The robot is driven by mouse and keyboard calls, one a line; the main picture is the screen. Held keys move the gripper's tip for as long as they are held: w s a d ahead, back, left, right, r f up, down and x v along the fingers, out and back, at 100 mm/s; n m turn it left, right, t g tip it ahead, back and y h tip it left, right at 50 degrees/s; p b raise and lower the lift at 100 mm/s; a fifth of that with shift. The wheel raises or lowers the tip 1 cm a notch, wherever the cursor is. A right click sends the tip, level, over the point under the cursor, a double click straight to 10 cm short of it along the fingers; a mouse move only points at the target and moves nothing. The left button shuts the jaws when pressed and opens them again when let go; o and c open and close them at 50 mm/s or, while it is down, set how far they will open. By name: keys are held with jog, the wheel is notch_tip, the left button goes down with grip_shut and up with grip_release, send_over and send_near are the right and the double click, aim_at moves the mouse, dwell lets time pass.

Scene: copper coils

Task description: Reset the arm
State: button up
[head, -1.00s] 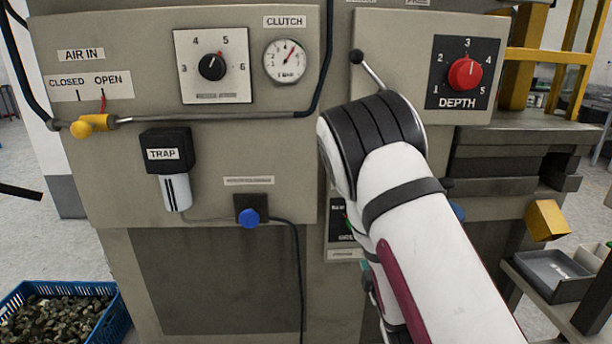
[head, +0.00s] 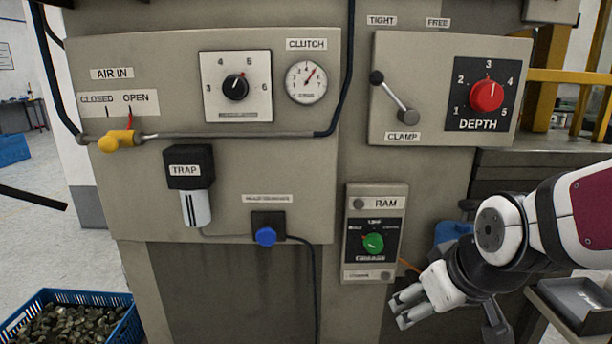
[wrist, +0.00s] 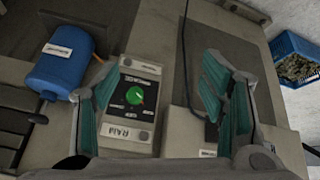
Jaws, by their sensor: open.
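My arm comes in from the right in the head view, folded low in front of the machine. My gripper (head: 408,306) is at the lower right, below the RAM panel, and points left. It is empty and apart from the panel. In the wrist view my gripper (wrist: 165,95) has its two teal-padded fingers spread wide, with nothing between them. The RAM panel (head: 375,215) carries a green knob (head: 373,243). The panel also shows in the wrist view (wrist: 143,115), between the fingers and farther off.
The machine front holds a CLAMP lever (head: 393,98), a red DEPTH knob (head: 486,95), a yellow air valve (head: 119,140) and a TRAP filter (head: 189,180). A blue cylinder (wrist: 62,65) stands beside the panel. A blue crate (head: 124,329) sits at lower left. A grey tray (head: 578,312) is at lower right.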

jog(key=s+r+m+g, duration=0.2)
jog(key=s, duration=0.8)
jog(key=s+r+m+g, duration=0.2)
jog(key=s, duration=0.9)
notch_tip(320, 180, up, 14)
jog(key=t+p, duration=0.2)
jog(key=p, duration=1)
jog(key=shift+d+f, duration=0.2)
